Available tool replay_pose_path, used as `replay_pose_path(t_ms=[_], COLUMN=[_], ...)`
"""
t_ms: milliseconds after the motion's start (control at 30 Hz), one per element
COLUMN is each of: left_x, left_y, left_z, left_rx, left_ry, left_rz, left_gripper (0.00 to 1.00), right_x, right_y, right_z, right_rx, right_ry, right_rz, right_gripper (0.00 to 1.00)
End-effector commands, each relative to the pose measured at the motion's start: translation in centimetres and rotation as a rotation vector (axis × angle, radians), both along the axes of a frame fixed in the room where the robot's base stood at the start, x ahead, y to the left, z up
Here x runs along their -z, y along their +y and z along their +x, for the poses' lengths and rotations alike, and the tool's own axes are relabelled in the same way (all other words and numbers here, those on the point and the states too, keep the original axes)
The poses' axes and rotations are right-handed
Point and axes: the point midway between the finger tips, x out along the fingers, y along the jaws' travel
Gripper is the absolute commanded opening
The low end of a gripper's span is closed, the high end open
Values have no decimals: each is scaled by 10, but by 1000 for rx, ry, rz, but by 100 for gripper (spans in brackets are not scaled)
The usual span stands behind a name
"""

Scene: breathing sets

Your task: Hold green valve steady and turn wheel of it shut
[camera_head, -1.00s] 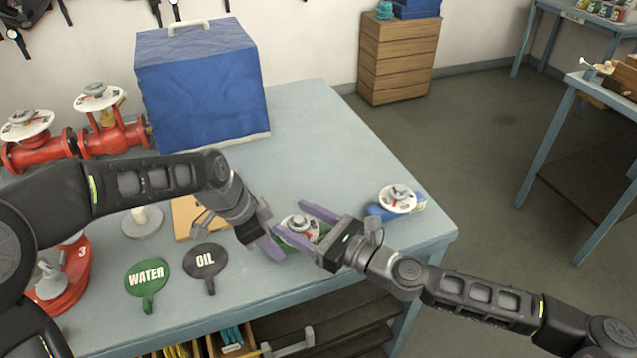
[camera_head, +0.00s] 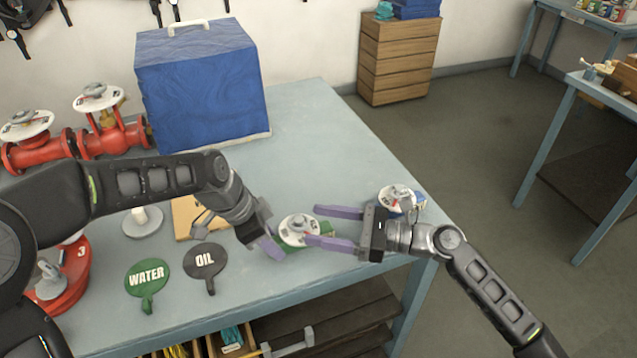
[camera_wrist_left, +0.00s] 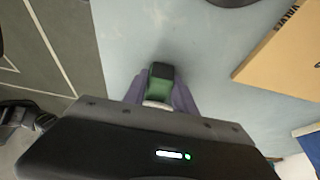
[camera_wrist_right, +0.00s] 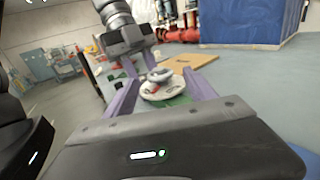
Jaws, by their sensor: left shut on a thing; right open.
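The green valve (camera_head: 318,243) lies on the table near its front edge, with a white wheel (camera_head: 298,229) on top. My left gripper (camera_head: 276,245) is shut on the left end of the green valve; in the left wrist view the valve's green end (camera_wrist_left: 160,88) sits between its fingers. My right gripper (camera_head: 333,226) is open to the right of the wheel, one finger behind it and one in front. In the right wrist view the wheel (camera_wrist_right: 162,84) shows between the open fingers. I cannot tell whether a finger touches the wheel.
A blue valve (camera_head: 398,203) with a white wheel stands close behind my right gripper. Green WATER (camera_head: 147,279) and black OIL (camera_head: 205,262) paddles lie left. A blue covered box (camera_head: 200,90) and red valves (camera_head: 110,135) stand at the back.

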Motion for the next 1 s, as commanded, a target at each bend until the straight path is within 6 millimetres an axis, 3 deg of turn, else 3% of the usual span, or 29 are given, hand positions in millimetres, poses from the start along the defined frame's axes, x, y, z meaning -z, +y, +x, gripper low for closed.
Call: replay_pose_path(t_ms=[367, 567, 800, 1000], left_x=[-1, -1, -1, -1], left_y=[0, 0, 0, 0], left_z=[0, 0, 0, 0], left_rx=[0, 0, 0, 0], left_ry=[-1, -1, -1, -1], left_rz=[-1, -1, -1, -1], left_gripper=[0, 0, 0, 0], right_x=[0, -14, -45, -47], right_y=[-68, -41, -6, 30], right_z=[-19, -20, -22, -21], right_rx=[3, -147, -319, -424], right_ry=[0, 29, 52, 93], right_rz=[-1, -55, -135, -281], right_gripper=[65, 65, 65, 65])
